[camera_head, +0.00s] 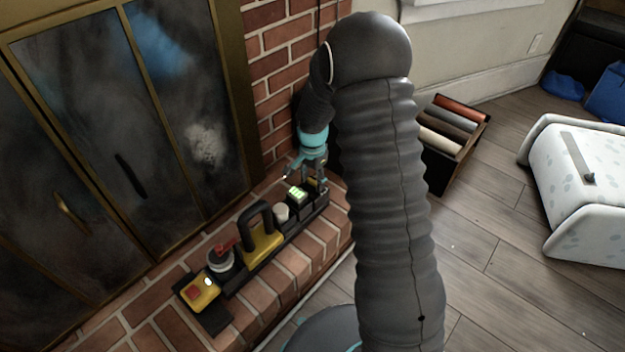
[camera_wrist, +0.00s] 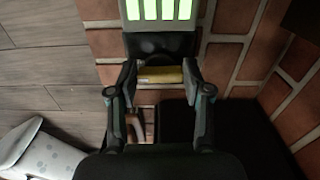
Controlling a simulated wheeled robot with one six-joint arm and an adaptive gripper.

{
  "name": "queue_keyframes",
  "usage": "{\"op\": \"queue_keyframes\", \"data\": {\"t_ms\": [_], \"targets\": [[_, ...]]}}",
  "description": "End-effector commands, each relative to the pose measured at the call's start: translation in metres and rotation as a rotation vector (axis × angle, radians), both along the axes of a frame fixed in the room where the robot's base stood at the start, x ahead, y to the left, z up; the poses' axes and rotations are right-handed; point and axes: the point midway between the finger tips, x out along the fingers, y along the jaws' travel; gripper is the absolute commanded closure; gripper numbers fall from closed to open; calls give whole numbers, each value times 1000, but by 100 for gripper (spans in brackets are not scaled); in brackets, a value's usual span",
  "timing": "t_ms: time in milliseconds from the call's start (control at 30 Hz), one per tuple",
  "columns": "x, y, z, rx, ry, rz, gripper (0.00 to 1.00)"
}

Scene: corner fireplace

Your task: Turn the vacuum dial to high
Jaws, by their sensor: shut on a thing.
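A dial with a yellow bar-shaped grip (camera_wrist: 160,75) on a round black body sits at the far end of a long black panel (camera_head: 230,284) on the brick hearth. My gripper (camera_head: 314,183) points down over that end of the panel. In the wrist view my gripper (camera_wrist: 159,76) is shut on the yellow grip, one finger at each end. A display with green lit bars (camera_wrist: 160,9) lies just beyond the dial; it also shows in the head view (camera_head: 298,194). In the head view my gripper mostly hides the dial. I cannot read any dial marks.
The panel also carries a white knob (camera_head: 281,211), a yellow block with a black handle (camera_head: 264,243), a red lever (camera_head: 222,250) and a yellow box with a red button (camera_head: 199,293). Fireplace doors (camera_head: 120,150) stand left. A box of rolls (camera_head: 450,140) is on the floor.

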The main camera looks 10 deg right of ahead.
Motion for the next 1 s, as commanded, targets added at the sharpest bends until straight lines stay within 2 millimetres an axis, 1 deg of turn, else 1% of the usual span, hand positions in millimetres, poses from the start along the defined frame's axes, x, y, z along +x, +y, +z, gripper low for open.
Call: {"op": "queue_keyframes", "data": {"t_ms": [200, 600, 633, 667, 1000], "targets": [[1, 0, 1, 0, -2, -38, 85], [1, 0, 1, 0, -2, -45, 85], [1, 0, 1, 0, -2, -45, 48], [1, 0, 1, 0, -2, -45, 41], [0, 0, 1, 1, -1, -44, 40]]}}
